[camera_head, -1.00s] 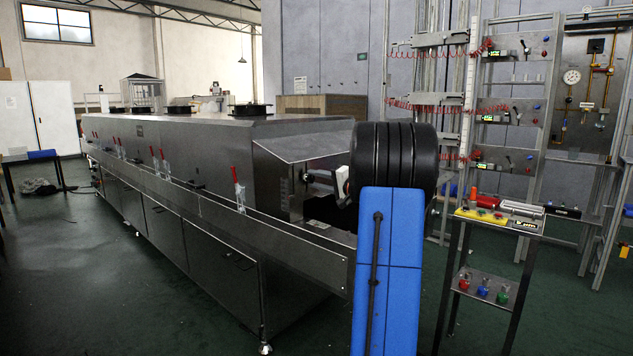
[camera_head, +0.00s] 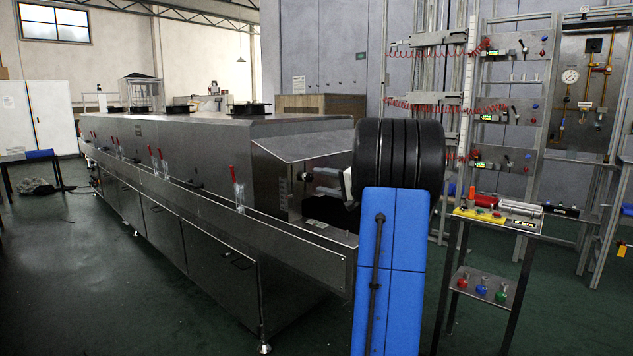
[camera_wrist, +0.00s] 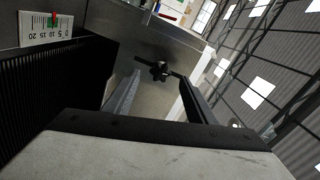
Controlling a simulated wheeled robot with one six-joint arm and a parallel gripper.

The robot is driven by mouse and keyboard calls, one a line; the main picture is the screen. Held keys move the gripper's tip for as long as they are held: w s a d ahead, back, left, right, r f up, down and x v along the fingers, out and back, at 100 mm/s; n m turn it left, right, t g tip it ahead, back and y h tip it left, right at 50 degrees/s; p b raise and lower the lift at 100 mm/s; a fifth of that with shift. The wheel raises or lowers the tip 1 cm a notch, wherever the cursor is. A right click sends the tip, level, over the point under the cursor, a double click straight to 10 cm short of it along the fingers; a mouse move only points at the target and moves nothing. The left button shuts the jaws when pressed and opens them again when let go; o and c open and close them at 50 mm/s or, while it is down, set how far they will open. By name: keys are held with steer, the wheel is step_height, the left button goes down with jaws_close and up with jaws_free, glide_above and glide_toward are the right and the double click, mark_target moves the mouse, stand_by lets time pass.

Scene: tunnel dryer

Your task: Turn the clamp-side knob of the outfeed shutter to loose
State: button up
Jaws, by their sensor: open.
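A black star-shaped knob (camera_wrist: 160,70) shows in the wrist view, beyond my fingers and in line with the gap between them. My gripper (camera_wrist: 157,84) is open, one finger on each side of that gap; I see no contact with the knob. In the head view my gripper (camera_head: 326,181) is at the dryer's open outfeed end, beside a small dark knob (camera_head: 305,177). A scale plate (camera_wrist: 46,29) with numbers and a green and red mark is at the upper left of the wrist view. I cannot read the knob's loose or tight state.
The long steel tunnel dryer (camera_head: 190,150) fills the left and middle, with a side rail (camera_head: 290,240) running along its front. A small stand (camera_head: 495,222) with coloured items is at the right.

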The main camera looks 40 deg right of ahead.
steer(key=s+d, duration=0.1)
steer(key=s, duration=1.2)
steer(key=shift+s, duration=0.4)
